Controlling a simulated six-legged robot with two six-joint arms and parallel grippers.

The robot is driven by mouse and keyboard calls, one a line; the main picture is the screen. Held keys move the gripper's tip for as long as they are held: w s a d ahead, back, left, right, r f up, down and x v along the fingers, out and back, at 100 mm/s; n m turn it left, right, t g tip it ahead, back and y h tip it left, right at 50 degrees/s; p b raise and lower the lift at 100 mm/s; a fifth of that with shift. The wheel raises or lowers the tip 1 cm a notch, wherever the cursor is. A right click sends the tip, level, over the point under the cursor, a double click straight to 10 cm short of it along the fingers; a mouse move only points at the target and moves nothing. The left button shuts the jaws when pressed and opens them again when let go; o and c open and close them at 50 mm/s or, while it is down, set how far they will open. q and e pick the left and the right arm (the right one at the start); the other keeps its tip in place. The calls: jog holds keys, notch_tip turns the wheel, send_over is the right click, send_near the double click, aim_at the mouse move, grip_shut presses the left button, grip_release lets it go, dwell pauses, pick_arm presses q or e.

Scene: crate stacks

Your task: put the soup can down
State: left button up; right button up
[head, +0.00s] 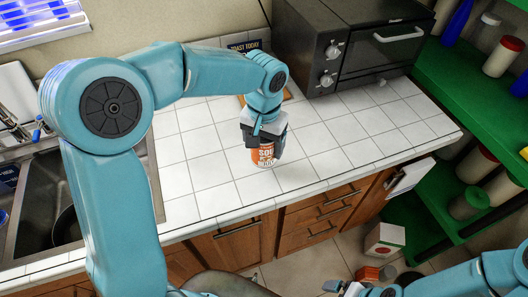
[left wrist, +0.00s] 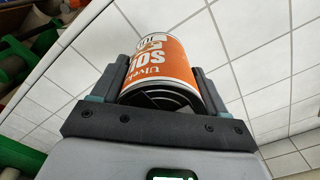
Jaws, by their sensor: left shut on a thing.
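The soup can (head: 265,155) is orange and white with lettering on its label. My left gripper (head: 264,146) is shut around it, over the white tiled counter (head: 205,180) near its front edge. In the left wrist view the can (left wrist: 163,68) sits between the two fingers of my left gripper (left wrist: 160,85), with its dark ringed end toward the camera. I cannot tell whether its base touches the tiles. My right gripper (head: 343,287) shows only partly at the bottom edge; its jaws are not clear.
A dark toaster oven (head: 350,45) stands at the back of the counter. A sink (head: 32,215) is at the left. Green shelves (head: 450,100) with jars and bottles are at the right. Bare tiles surround the can. Wooden drawers (head: 320,215) are below the counter.

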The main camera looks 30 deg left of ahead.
aim_at(265, 154)
pick_arm(q)
notch_tip(265, 154, down, 4)
jog(key=shift+w+d+r, duration=0.15)
jog(key=shift+f, duration=0.4)
jog(key=shift+f, duration=0.1)
jog(key=o, duration=1.4)
jog(key=shift+c, duration=0.2)
